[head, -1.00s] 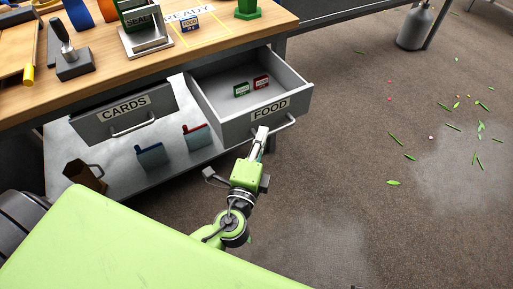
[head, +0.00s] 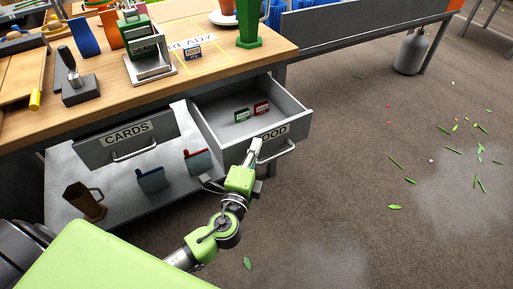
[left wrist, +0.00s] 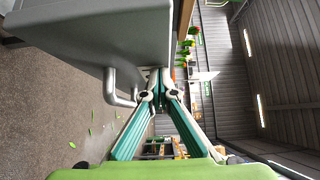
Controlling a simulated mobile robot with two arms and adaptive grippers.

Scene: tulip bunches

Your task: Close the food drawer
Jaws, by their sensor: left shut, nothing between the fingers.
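The grey food drawer (head: 302,117) stands pulled out under the right part of the workbench, its label partly covered. A green and a red packet (head: 262,107) lie inside it. My left gripper (head: 256,143) is shut and empty, its fingertips at the drawer front, left of the handle (head: 280,151). I cannot tell whether they touch the panel. In the left wrist view the drawer front (left wrist: 130,35) and handle (left wrist: 111,88) are beside the closed fingertips (left wrist: 158,80). My right gripper is not in view.
The cards drawer (head: 155,135) to the left is also out a little. The wooden benchtop (head: 225,75) carries several tools and a green vase (head: 250,25). Open floor lies to the right.

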